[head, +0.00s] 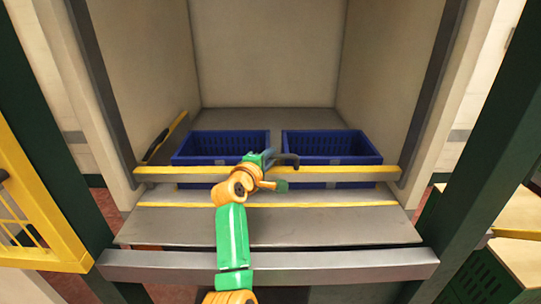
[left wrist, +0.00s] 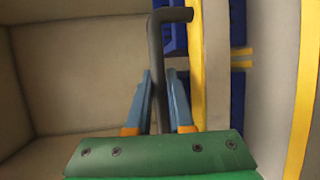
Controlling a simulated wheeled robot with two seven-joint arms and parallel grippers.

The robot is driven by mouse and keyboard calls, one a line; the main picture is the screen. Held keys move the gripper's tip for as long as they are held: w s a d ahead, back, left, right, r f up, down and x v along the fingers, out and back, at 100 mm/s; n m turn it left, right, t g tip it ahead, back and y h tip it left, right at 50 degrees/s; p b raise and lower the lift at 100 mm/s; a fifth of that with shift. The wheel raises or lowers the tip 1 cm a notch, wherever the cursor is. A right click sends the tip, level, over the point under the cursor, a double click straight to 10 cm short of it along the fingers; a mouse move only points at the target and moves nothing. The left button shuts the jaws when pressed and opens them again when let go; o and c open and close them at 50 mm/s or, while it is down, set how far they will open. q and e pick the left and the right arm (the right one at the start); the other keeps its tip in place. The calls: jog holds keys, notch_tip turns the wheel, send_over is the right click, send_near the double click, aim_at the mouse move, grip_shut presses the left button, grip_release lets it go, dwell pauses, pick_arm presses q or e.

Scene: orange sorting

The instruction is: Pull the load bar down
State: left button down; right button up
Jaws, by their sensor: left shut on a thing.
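The load bar (head: 340,173) is a grey beam with a yellow top edge. It lies level across the front of the open bay, in front of two blue crates. A dark bent handle (head: 288,158) sits on it near the middle. My left gripper (head: 273,166) is at this handle, its arm rising from below. In the left wrist view, the blue fingers of the gripper (left wrist: 160,100) are shut on either side of the handle (left wrist: 155,55), with the yellow edge of the load bar (left wrist: 195,60) just to the right. My right gripper is not in view.
The left blue crate (head: 185,158) and right blue crate (head: 368,158) stand on the bay floor behind the bar. A grey lower rail (head: 340,266) runs across the front. A yellow guard frame (head: 45,255) stands at left. Dark green posts flank the bay.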

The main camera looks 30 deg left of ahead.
pick_arm(q)
jog(key=shift+d+f, duration=0.1)
jog(key=shift+f, duration=0.3)
jog(key=c, duration=0.8)
grip_release()
jog(key=shift+s, duration=0.1)
jog(key=shift+c, duration=0.2)
jog(key=shift+o, duration=0.2)
jog(key=shift+r, duration=0.15)
jog(key=a+p+v, duration=0.1)
jog(key=v, duration=0.5)
jog(key=shift+s+d, duration=0.45)
jog(key=shift+s, duration=0.05)
jog(key=shift+r, duration=0.1)
